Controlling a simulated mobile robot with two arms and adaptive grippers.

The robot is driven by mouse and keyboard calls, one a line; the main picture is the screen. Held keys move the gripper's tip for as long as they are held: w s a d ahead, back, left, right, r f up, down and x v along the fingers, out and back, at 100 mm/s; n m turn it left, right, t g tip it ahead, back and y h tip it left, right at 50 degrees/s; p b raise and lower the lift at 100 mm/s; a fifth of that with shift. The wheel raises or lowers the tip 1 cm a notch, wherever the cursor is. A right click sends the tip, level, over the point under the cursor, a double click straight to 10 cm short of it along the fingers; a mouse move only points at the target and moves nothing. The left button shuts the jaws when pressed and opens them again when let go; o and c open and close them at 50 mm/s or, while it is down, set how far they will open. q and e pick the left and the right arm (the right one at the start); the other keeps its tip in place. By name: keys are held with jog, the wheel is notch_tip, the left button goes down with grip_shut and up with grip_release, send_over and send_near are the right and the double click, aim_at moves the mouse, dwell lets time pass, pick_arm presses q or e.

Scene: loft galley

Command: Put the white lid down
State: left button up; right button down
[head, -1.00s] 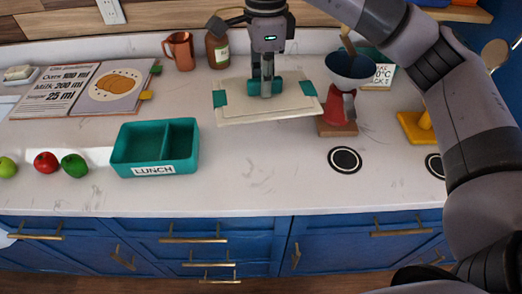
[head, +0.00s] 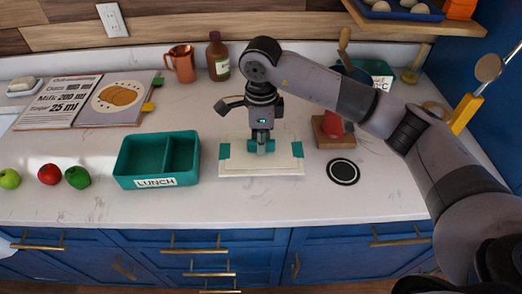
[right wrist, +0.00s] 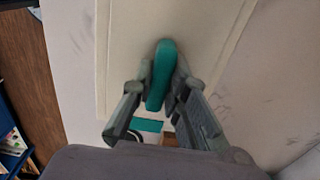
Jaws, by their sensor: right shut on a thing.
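The white lid (head: 285,165) is a flat cream-white panel with teal clips at its short ends and a teal handle in the middle. In the head view it is level, at or just above the counter, right of the teal lunch box (head: 141,181). My right gripper (head: 261,147) points down and is shut on the lid's teal handle. In the right wrist view the gripper (right wrist: 162,90) has its fingers on both sides of the teal handle, with the lid (right wrist: 205,40) beneath. The lunch box is open, with a divider inside. My left gripper is out of view.
A black round coaster (head: 343,172) lies just right of the lid. A red grinder (head: 333,127) on a wooden base stands behind it. A copper mug (head: 180,63), a brown bottle (head: 218,57) and an open cookbook (head: 95,100) stand further back. Apples (head: 49,174) and a lime lie left.

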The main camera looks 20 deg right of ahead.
notch_tip(320, 180, down, 4)
jog(key=shift+f+p, duration=0.2)
jog(key=shift+p, duration=0.25)
jog(key=shift+f, duration=0.1)
jog(key=c, duration=1.6)
grip_release()
jog(key=shift+o, duration=0.2)
